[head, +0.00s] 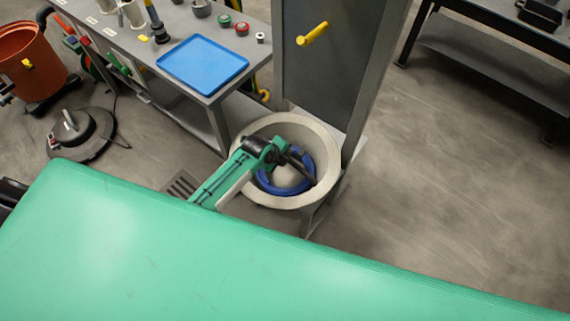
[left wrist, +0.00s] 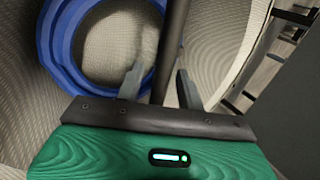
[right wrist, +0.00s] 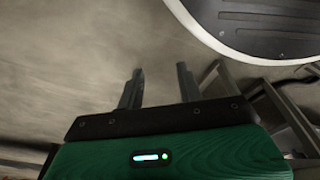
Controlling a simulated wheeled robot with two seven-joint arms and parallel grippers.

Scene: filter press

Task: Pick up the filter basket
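The filter basket looks to be the blue-rimmed round piece (head: 264,184) sitting low inside a wide pale bowl (head: 240,165). Its blue rim (left wrist: 62,60) also shows in the left wrist view. A dark bar (left wrist: 174,35), perhaps its handle, crosses over it. My left gripper (head: 283,158) reaches down into the bowl. In the left wrist view its two fingers (left wrist: 160,85) stand apart on either side of the dark bar, with visible gaps. My right gripper (right wrist: 161,75) is open and empty above bare floor, outside the head view.
A grey column (head: 325,80) with a yellow handle (head: 312,35) rises behind the bowl. A grey bench (head: 150,60) with a blue tray (head: 203,64) stands at the back left. An orange bin (head: 30,62) is at the far left.

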